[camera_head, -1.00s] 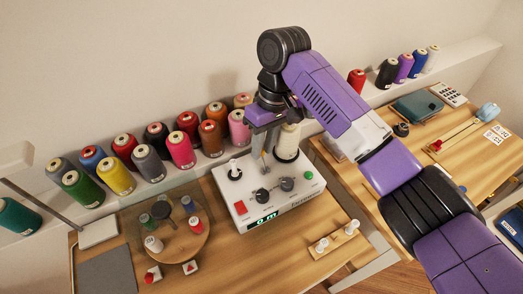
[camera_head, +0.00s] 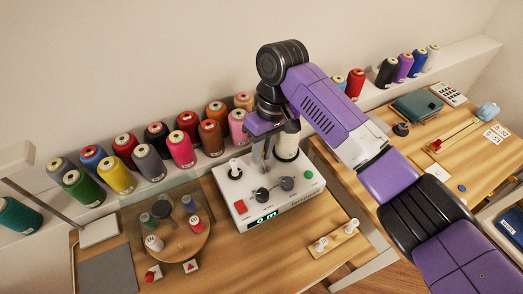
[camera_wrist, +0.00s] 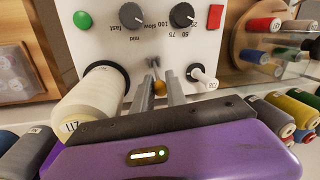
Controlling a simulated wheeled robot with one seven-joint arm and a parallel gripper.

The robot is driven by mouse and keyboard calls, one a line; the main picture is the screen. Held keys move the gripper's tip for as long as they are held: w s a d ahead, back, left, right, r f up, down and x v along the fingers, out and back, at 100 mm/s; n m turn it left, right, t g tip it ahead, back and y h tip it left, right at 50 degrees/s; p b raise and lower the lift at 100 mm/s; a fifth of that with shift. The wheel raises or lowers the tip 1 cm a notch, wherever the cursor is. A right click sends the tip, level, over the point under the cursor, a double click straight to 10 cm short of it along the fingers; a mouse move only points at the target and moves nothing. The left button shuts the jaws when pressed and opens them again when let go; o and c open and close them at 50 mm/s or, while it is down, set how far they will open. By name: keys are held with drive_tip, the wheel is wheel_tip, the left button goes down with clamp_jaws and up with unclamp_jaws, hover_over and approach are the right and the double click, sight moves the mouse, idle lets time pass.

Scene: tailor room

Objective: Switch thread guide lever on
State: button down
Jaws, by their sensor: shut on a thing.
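The white thread winding machine (camera_head: 290,205) stands on the wooden table, with a small metal thread guide lever on its top panel.
A cream thread cone (camera_wrist: 90,108) stands close beside my gripper. The panel also has a white spindle (camera_wrist: 203,76), dark dials (camera_wrist: 132,16), a green button (camera_wrist: 82,20) and a red switch (camera_head: 241,208). Many thread spools (camera_head: 116,175) line the ledge behind. A round wooden tray (camera_head: 184,246) lies left.

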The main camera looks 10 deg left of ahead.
sight(270, 178)
drive_tip(key=shift+r, duration=0.15)
drive_tip(key=shift+s+d+r+t+y+p, duration=0.15)
drive_tip(key=shift+s+d+t+y+p, duration=0.2)
drive_tip(key=shift+t+y+p, duration=0.45)
drive_tip(key=shift+s+d+t+y+p, duration=0.2)
drive_tip(key=shift+s+t, duration=0.1)
drive_tip(key=shift+t, duration=0.15)
drive_tip(key=shift+s+d+t+y+p, duration=0.1)
drive_tip(key=shift+s+t+y, duration=0.15)
drive_tip(key=shift+t, duration=0.2)
drive_tip(key=t+y+b, duration=0.1)
drive_tip(key=s+t+y+b, duration=0.1)
drive_tip(key=shift+d+f+n+t+b, duration=0.3)
drive_tip(key=shift+d+f+n, duration=0.05)
drive_tip(key=shift+n, duration=0.05)
drive_tip(key=shift+s+d+t+y+b, duration=0.35)
drive_tip(key=shift+t+y+b, duration=0.2)
drive_tip(key=shift+t+b, duration=0.65)
drive_tip(key=c, duration=1.6)
unclamp_jaws()
drive_tip(key=shift+s, duration=0.1)
